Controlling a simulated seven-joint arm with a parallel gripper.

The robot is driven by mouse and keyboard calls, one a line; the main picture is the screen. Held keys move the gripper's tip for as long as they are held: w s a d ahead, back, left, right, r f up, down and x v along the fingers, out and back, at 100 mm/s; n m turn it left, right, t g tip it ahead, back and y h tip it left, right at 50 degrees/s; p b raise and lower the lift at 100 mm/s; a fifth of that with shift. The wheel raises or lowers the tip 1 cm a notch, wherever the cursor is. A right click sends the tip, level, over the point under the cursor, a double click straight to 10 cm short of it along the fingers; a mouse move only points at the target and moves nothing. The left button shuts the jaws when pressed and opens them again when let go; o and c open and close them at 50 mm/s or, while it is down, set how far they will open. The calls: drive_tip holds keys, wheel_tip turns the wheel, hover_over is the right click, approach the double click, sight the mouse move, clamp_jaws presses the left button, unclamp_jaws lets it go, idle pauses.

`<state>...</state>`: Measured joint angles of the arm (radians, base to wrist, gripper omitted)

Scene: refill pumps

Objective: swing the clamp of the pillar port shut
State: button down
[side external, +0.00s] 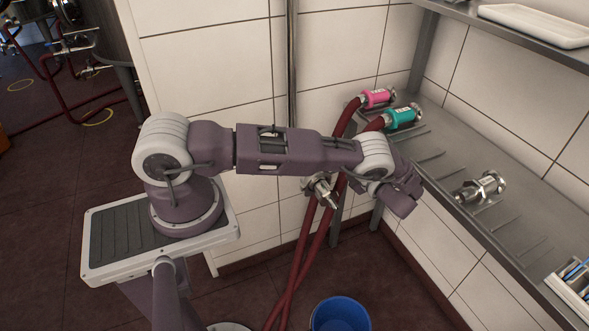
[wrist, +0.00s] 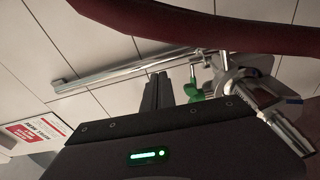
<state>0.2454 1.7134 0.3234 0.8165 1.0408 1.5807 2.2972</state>
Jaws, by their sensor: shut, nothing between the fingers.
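The pillar port with its metal clamp (side external: 320,188) sits low on the wall in the side view, partly behind my arm. In the wrist view the clamp (wrist: 245,80) is at the right, with a bright metal piece (wrist: 288,130) sticking out toward the lower right. Whether the clamp halves meet is not clear. A green part (wrist: 196,90) is just left of it. My gripper (wrist: 158,88) is shut and empty, its fingers apart from the clamp, to the left of it. In the side view my gripper (side external: 405,193) is right of the port; its fingertips are hidden.
Dark red hoses (side external: 305,235) hang in front of the port; one hose (wrist: 220,30) crosses the top of the wrist view. Pink (side external: 377,97) and teal (side external: 402,117) couplings and a metal fitting (side external: 481,188) lie on the steel shelf. A blue bucket (side external: 340,315) stands below.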

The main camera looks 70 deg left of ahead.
drive_tip(key=s+r+n, duration=0.4)
drive_tip(key=s+n, duration=0.1)
drive_tip(key=s, duration=0.6)
drive_tip(key=s+f, duration=0.5)
drive_tip(key=s, duration=0.8)
drive_tip(key=w+d, duration=0.1)
drive_tip(key=d, duration=0.8)
drive_tip(key=s+d+r+n+t+h, duration=0.1)
drive_tip(key=d+r+n+h, duration=0.3)
drive_tip(key=r+n, duration=0.6)
drive_tip(key=s+d+r+n+t+h, duration=0.2)
drive_tip(key=d+r+n+t+h, duration=0.2)
drive_tip(key=r+n+h, duration=0.4)
drive_tip(key=s+d+r+n+t+h, duration=0.1)
drive_tip(key=d+r+n+t+h, duration=0.2)
drive_tip(key=r+n, duration=0.9)
wheel_tip(320, 180, up, 2)
drive_tip(key=d+h, duration=0.1)
drive_tip(key=h, duration=0.1)
drive_tip(key=shift+s+d+r+h, duration=0.2)
drive_tip(key=shift+s+r+h, duration=0.1)
drive_tip(key=shift+h, duration=0.1)
